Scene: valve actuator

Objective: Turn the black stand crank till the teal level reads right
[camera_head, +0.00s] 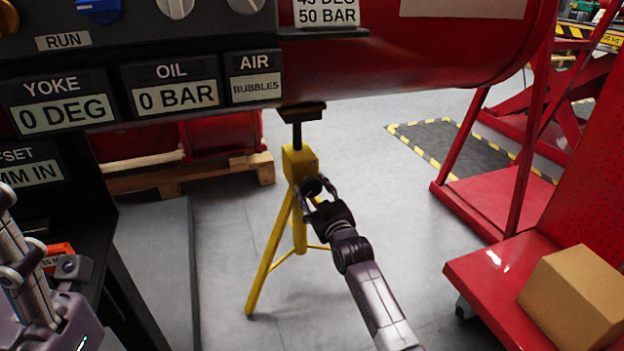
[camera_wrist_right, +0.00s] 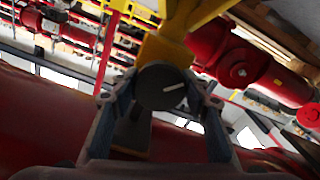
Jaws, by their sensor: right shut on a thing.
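A yellow tripod stand (camera_head: 294,165) stands on the floor, its black top pad (camera_head: 301,113) under the large red cylinder (camera_head: 400,62). The stand's black crank (camera_head: 312,186) is on its upper column. My right gripper (camera_head: 317,193) reaches it from below right and is shut on it. In the right wrist view the crank shows as a round black knob (camera_wrist_right: 161,82) with a white mark, between the two fingers of the right gripper (camera_wrist_right: 160,100). No teal level can be made out in either view. At lower left only links of my left arm show; its fingers are not seen.
A dark panel (camera_head: 218,58) with dials and readouts fills the upper left. A wooden pallet (camera_head: 155,180) lies behind it. A red cart (camera_head: 500,268) with a cardboard box (camera_head: 578,300) stands at right. Grey floor is clear around the tripod.

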